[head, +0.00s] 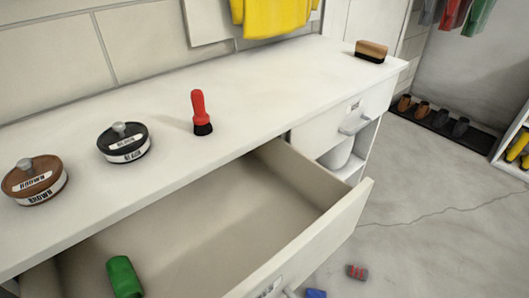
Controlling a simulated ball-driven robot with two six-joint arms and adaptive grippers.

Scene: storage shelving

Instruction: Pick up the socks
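A small red and grey rolled item (357,272), which looks like a rolled pair of socks, lies on the floor to the right of the open drawer. A blue item (316,293) lies nearer on the floor, partly cut off by the bottom edge; it may be socks too. A green rounded roll (124,277) lies inside the open drawer at its near left; I cannot tell for sure whether it is socks. Neither of my grippers is in view.
The open drawer (319,237) juts out from the white counter (262,95). On top stand a brown tin (35,182), a black tin (124,143), a red-handled brush (200,113) and a wooden brush (371,51). Shoes (442,118) line a mat at the back. The right floor is mostly clear.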

